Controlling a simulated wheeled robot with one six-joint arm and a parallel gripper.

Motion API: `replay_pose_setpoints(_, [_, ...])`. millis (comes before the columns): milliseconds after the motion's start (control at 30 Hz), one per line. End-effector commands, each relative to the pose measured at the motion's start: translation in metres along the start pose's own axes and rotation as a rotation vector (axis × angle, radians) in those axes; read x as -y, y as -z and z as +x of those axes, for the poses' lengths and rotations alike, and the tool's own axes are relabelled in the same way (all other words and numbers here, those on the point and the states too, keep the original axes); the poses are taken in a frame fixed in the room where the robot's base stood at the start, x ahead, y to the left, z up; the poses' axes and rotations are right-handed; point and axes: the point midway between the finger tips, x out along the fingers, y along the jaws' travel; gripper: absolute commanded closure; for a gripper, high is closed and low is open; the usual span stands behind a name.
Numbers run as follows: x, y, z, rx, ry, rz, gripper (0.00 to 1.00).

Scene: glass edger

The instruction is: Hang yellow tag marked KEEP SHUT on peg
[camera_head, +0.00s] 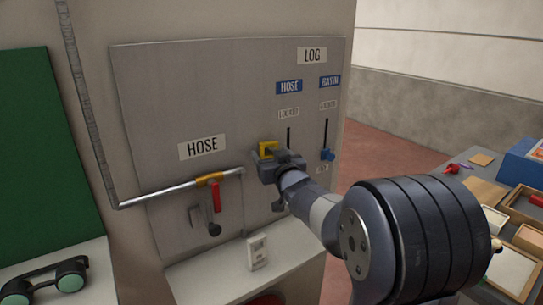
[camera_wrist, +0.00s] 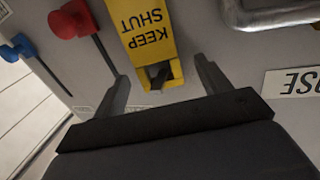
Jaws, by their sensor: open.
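The yellow tag (camera_wrist: 148,28) lies against the grey panel, its words KEEP SHUT upside down in the wrist view. It also shows in the head view (camera_head: 267,147), partly hidden by my gripper. A dark peg (camera_wrist: 159,76) shows in the opening at the tag's end and seems to pass through it. My gripper (camera_wrist: 164,82) is open, with one finger on each side of that end and a visible gap to the tag. In the head view, my gripper (camera_head: 279,163) is up at the panel.
A red knob (camera_wrist: 73,19) on a slot and a blue knob (camera_head: 327,155) are beside the tag. A pipe (camera_head: 165,191) with a red lever (camera_head: 216,197) runs along the panel. A cluttered bench (camera_head: 459,186) stands at right; goggles (camera_head: 45,280) lie at lower left.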

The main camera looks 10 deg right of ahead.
Motion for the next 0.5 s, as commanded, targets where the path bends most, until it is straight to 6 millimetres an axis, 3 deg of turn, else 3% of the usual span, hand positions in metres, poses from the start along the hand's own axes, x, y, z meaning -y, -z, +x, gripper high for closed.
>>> replay_pose_setpoints(500, [-0.002,0.000,-0.082,-0.002,-0.004,0.001,0.28])
